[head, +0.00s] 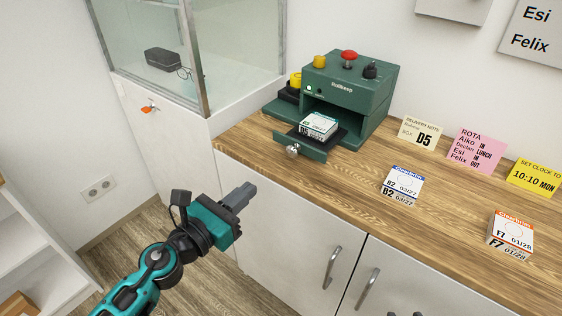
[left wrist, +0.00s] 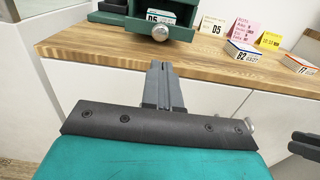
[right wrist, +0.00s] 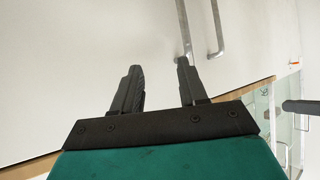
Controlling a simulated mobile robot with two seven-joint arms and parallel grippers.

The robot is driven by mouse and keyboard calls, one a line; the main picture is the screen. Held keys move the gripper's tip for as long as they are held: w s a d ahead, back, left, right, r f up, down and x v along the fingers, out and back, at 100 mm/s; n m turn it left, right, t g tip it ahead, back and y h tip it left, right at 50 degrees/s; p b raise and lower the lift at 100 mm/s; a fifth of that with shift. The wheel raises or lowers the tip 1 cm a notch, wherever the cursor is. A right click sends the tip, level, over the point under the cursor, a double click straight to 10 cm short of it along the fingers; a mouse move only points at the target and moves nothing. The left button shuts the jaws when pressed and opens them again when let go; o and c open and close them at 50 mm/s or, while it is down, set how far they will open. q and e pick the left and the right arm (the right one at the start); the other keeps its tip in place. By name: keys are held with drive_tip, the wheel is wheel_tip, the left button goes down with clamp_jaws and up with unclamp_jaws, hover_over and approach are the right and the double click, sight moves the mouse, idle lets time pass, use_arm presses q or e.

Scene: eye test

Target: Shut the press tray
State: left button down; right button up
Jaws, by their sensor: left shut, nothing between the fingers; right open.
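The green press (head: 350,92) stands at the back left of the wooden counter. Its tray (head: 315,155) is pulled out at the front, with a silver knob (head: 293,149) on its front panel. A white and green box (head: 319,124) lies in the tray. In the left wrist view the knob (left wrist: 160,33) is beyond the fingertips. My left gripper (head: 248,191) is shut and empty, in front of the counter, below and left of the knob, apart from it. My right gripper (right wrist: 160,75) is open and empty, facing white cabinet doors; it is outside the head view.
A blue-labelled box (head: 402,186) and an orange-labelled box (head: 511,234) lie on the counter (head: 345,180). Note cards, including a pink one (head: 476,151), stand along the wall. Cabinet handles (head: 332,268) stick out below. A glass case (head: 205,60) stands left of the press.

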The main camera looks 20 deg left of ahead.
use_arm(q)
drive_tip(key=p, duration=0.1)
approach(289, 155)
drive_tip(key=x, duration=0.5)
drive_tip(key=shift+w+d+r, duration=0.1)
drive_tip(key=shift+d+r, duration=0.05)
drive_tip(key=shift+r, duration=0.05)
drive_tip(key=shift+w+d, duration=0.25)
drive_tip(key=shift+w, duration=0.45)
use_arm(e)
drive_tip(key=shift+s+d+r, duration=0.1)
drive_tip(key=shift+s+d, duration=0.25)
drive_tip(key=shift+d, duration=0.1)
use_arm(q)
drive_tip(key=shift+f, duration=0.1)
use_arm(e)
drive_tip(key=shift+w+a+r, duration=0.1)
drive_tip(key=shift+w, duration=0.05)
use_arm(q)
drive_tip(key=shift+w+d, duration=0.15)
drive_tip(key=shift+w, duration=0.2)
drive_tip(key=shift+x, duration=1.85)
use_arm(e)
drive_tip(key=shift+w, duration=0.1)
use_arm(q)
drive_tip(key=shift+s, duration=0.1)
